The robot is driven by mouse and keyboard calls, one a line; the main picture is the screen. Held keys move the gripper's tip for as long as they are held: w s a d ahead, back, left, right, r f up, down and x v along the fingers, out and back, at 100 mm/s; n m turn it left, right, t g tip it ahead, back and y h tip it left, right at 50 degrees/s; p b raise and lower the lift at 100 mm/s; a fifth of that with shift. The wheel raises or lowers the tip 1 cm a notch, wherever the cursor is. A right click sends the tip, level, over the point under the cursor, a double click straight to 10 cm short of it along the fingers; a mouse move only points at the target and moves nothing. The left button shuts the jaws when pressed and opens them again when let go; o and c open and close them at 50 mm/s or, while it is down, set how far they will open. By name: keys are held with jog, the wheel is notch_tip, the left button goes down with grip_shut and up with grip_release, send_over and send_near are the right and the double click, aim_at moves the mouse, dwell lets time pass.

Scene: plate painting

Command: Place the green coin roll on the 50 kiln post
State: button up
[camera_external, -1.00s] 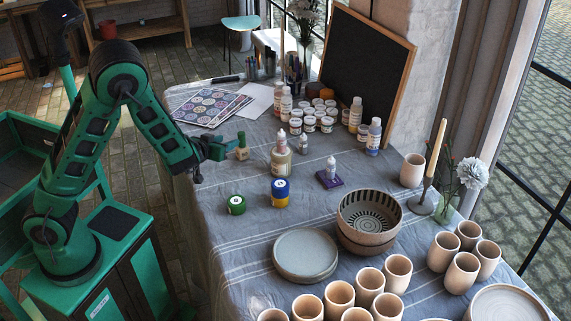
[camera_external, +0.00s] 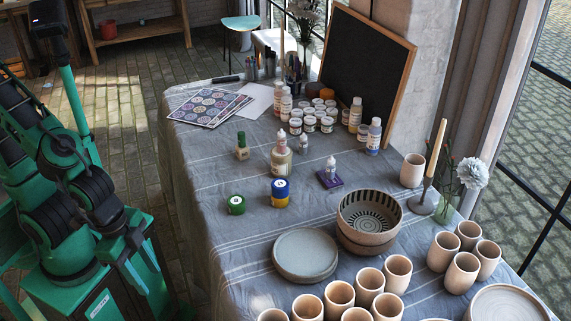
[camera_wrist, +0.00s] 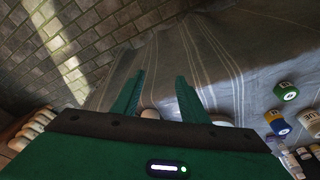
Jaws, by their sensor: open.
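A small green upright cylinder (camera_external: 241,138), which looks like the green coin roll, stands on a small tan block (camera_external: 242,154), which looks like the kiln post. Any number on the block is too small to read. Both are on the cloth-covered table, left of the squeeze bottle. My gripper (camera_wrist: 161,76) is open, with nothing between its fingers. In the external view my gripper (camera_external: 138,262) is at the lower left, off the table and well apart from the green cylinder. The wrist view does not clearly show the cylinder or block.
A green round tub (camera_external: 236,205) and a blue item on a yellow one (camera_external: 280,193) stand in front of the block. Plates (camera_external: 305,255), a striped bowl (camera_external: 369,218) and several cups fill the near right. Cloth around the block is fairly clear.

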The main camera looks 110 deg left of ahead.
jog(key=s+d+r+m+g, duration=0.2)
jog(key=s+d+r+m, duration=0.2)
jog(key=s+d+m, duration=0.4)
jog(key=s+d, duration=0.2)
jog(key=s, duration=0.5)
jog(key=shift+s+d+m+g, duration=0.15)
jog(key=shift+s+m+g, duration=0.25)
